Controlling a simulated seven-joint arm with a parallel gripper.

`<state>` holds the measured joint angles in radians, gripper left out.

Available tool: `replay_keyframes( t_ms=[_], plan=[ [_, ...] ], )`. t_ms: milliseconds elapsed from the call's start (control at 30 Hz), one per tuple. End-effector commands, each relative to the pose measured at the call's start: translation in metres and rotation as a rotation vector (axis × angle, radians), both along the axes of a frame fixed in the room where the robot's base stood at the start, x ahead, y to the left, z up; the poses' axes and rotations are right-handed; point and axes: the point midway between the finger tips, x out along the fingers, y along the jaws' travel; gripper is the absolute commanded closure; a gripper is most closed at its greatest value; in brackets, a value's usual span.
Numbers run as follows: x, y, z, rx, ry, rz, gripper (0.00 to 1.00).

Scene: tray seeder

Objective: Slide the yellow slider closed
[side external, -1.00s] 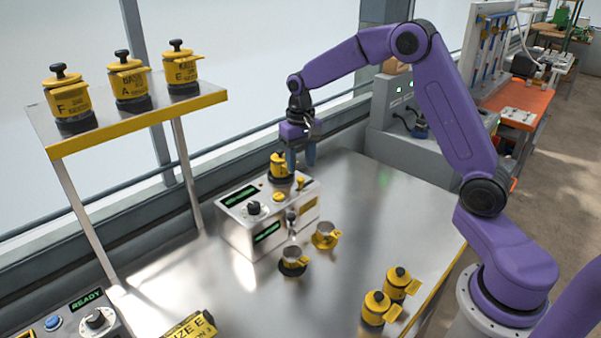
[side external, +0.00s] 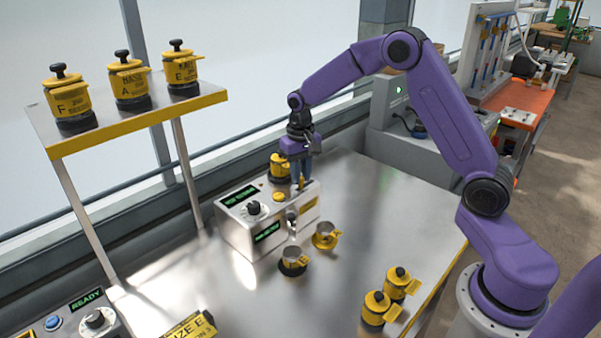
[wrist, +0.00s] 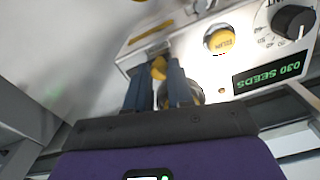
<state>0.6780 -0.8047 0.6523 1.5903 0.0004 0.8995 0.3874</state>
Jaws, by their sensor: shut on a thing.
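The yellow slider (side external: 301,184) stands on top of the right end of the grey seeder box (side external: 236,235). My gripper (side external: 301,186) points down over that end, with its fingers around the slider. In the wrist view the slider's yellow knob (wrist: 158,68) shows between the blue fingertips (wrist: 160,75). The jaws are shut on it. The slider's lower part and its track are mostly hidden by the fingers.
A yellow canister (side external: 279,167) sits on the box right beside my fingers. A yellow button (side external: 279,197) and black dial (side external: 253,208) are on the box. Two cups (side external: 294,258) (side external: 325,237) stand in front; two canisters (side external: 374,309) (side external: 399,284) stand nearer the table's front edge.

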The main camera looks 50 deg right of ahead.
Motion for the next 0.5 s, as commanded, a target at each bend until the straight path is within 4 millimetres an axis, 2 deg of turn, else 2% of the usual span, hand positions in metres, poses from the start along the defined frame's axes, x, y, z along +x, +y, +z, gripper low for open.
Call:
replay_keyframes(
  t_ms=[267, 500],
  plan=[
    [0.001, -0.035, 0.001, 0.0, -0.002, -0.004, 1.0],
    [0.001, -0.041, 0.001, -0.002, -0.004, -0.002, 1.0]
  ],
)
